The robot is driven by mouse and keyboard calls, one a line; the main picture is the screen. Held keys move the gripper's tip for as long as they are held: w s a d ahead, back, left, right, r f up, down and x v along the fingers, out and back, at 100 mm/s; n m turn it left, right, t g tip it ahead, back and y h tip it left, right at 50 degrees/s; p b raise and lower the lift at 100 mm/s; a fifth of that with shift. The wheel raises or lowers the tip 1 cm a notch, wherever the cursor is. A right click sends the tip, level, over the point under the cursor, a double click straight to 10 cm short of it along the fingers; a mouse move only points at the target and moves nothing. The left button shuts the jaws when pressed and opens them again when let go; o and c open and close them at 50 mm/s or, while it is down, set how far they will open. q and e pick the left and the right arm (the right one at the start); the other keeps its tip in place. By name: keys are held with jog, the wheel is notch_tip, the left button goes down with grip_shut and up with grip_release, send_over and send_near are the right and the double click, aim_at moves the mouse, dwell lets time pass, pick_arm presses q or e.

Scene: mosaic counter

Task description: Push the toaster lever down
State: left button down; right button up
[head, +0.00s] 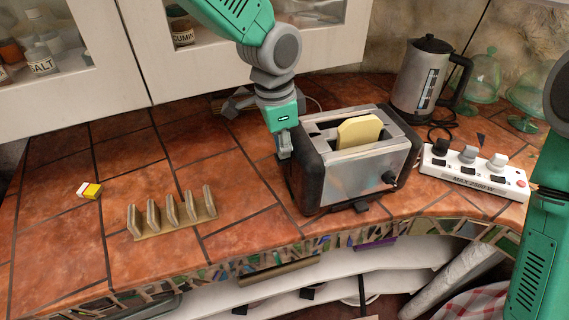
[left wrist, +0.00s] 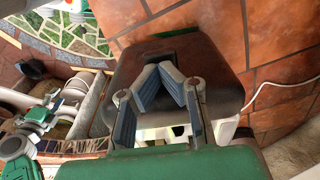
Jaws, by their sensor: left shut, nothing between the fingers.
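The silver and black toaster (head: 352,168) stands upright on the tiled counter, with a pale bread slice (head: 359,132) sticking up from a slot. A dark knob (head: 390,179) is on its long front side. My left gripper (head: 285,150) points down beside the toaster's black left end. In the left wrist view its fingers (left wrist: 160,70) are shut and empty, close over the toaster's dark end (left wrist: 222,75). I cannot tell whether they touch it.
A power strip (head: 475,170) and a kettle (head: 420,78) are to the right. My right arm is at the right edge. The counter's front edge curves close to the toaster.

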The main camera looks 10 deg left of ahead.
pick_arm(q)
jog(key=shift+d, duration=0.15)
jog(key=shift+a, duration=0.5)
jog(key=shift+a+f, duration=0.25)
jog(key=shift+a, duration=0.05)
notch_tip(320, 180, down, 5)
jog(key=b, duration=0.2)
jog(key=s+a+r+p, duration=0.2)
jog(key=a+r+p, duration=0.1)
jog(key=r, duration=1)
jog(key=shift+a+r, duration=0.2)
pick_arm(e)
jog(key=shift+s+r, duration=0.15)
jog(key=shift+r, duration=0.3)
